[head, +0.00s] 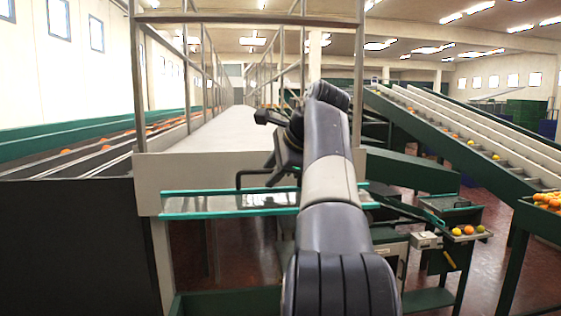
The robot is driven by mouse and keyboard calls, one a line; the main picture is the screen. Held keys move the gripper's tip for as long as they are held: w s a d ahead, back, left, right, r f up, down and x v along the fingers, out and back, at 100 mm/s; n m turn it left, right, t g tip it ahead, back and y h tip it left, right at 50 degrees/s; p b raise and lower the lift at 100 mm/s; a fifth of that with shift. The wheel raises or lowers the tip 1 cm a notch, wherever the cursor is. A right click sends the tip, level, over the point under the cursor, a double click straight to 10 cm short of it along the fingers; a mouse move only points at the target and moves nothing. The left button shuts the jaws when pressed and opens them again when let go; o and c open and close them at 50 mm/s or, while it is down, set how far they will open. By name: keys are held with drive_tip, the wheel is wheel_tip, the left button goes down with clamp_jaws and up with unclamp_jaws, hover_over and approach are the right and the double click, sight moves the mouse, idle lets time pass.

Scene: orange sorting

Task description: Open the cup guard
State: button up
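A clear panel with teal edges (230,203) lies across the front of the pale conveyor bed, roughly level. It may be the cup guard, but I cannot tell for sure. My arm reaches forward across the middle of the head view and hides the panel's right part.
Metal posts and rails (140,90) frame the conveyor bed (215,135). At right, a small tray (455,238) holds several fruits beside a grey box (424,240). A green inclined conveyor (430,125) and a bin of oranges (545,217) stand farther right. Red floor (485,265) shows between.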

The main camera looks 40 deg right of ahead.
drive_tip(key=v, duration=1)
drive_tip(key=shift+w+f, duration=0.1)
idle(0.4)
drive_tip(key=x, duration=1)
drive_tip(key=shift+w+f, duration=0.15)
drive_tip(key=shift+s+a, duration=0.2)
drive_tip(key=shift+d, duration=0.15)
drive_tip(key=shift+r, duration=0.2)
